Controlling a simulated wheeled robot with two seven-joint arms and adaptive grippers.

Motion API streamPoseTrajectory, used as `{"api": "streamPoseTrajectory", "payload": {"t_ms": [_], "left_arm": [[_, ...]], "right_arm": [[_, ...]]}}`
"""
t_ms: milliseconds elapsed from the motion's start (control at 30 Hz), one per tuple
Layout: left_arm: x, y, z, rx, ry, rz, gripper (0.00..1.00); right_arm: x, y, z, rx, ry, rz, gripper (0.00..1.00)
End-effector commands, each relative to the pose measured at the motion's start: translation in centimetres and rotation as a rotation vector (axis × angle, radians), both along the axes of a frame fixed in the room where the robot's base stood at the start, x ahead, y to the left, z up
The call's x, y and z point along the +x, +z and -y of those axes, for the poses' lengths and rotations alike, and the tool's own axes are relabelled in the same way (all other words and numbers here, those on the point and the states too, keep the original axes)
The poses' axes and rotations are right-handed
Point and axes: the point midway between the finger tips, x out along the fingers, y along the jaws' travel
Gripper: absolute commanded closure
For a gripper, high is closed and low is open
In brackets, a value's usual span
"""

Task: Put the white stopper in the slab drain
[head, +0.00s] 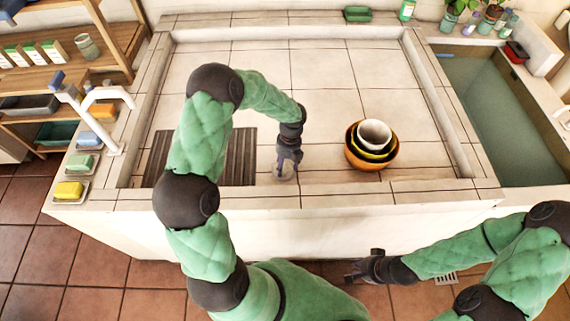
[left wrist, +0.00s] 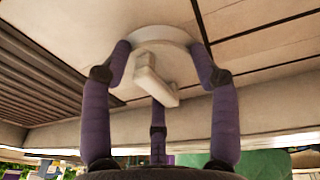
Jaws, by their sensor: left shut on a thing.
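The white stopper (left wrist: 160,36) is a pale round disc with a bar-like handle, seen in the left wrist view between my purple fingers. My left gripper (head: 288,158) is shut on it, low over the tiled slab (head: 323,75); the gripper also fills the left wrist view (left wrist: 160,68). In the head view only a pale bit of the stopper (head: 284,173) shows below the fingers. No open drain hole is visible, and I cannot tell whether one lies under the stopper. My right gripper (head: 358,272) hangs low in front of the basin, its fingers too small to read.
A dark slatted grate (head: 228,157) lies left of my left gripper. Stacked bowls (head: 355,157) stand to its right. A white tap (head: 105,95) and soap dishes (head: 70,190) line the left edge. A water trough (head: 490,110) is at right.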

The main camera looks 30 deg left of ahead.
Motion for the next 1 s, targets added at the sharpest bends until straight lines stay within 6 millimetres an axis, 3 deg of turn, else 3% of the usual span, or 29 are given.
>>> {"api": "streamPoseTrajectory", "payload": {"t_ms": [367,1000], "left_arm": [[0.0,-0.3,0.0,0.000,0.000,0.000,0.71],[0.0,1.2,0.0,0.000,0.000,0.000,0.71]], "right_arm": [[0.0,-0.1,0.0,0.000,0.000,0.000,0.84],[0.0,1.4,0.0,0.000,0.000,0.000,0.84]]}}
